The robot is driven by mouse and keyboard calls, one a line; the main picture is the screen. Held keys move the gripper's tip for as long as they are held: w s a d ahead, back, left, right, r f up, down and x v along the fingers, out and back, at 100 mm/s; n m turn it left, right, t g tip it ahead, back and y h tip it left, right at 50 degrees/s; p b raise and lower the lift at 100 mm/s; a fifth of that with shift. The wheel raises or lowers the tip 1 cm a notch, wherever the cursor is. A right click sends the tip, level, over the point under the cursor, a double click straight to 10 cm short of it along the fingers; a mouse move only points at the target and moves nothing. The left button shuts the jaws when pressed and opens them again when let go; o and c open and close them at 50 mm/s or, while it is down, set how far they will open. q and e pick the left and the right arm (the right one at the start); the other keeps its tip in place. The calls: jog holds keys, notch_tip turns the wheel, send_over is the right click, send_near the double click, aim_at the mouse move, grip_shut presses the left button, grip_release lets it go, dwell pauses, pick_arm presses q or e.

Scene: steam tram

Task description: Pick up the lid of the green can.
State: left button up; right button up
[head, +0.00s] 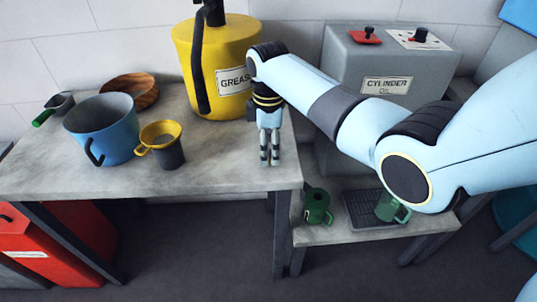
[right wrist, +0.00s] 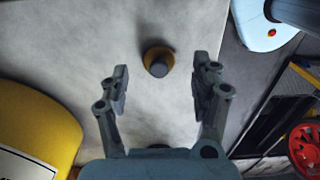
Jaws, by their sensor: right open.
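My right gripper (head: 269,158) points down over the right end of the grey table, fingers open and empty. In the right wrist view, the gripper (right wrist: 160,88) has its two fingers well apart. A small round brass-coloured piece with a grey knob (right wrist: 157,60), which looks like the lid, lies on the table and shows between the fingertips, not touched. In the head view it does not show, apparently hidden by the gripper. A dark green can (head: 316,208) with a handle stands on the lower shelf. My left gripper is not in view.
A yellow grease drum (head: 215,60) stands close behind the gripper, also at the lower left of the wrist view (right wrist: 35,125). A blue pot (head: 104,130), yellow-rimmed cup (head: 168,145) and wooden bowl (head: 130,88) stand left. A green mug (head: 388,210) sits on a dark tray (head: 358,218).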

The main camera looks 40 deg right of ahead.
jog(key=shift+f, duration=0.9)
jog(key=shift+c, duration=0.5)
jog(key=c, duration=0.8)
jog(key=shift+r, duration=0.1)
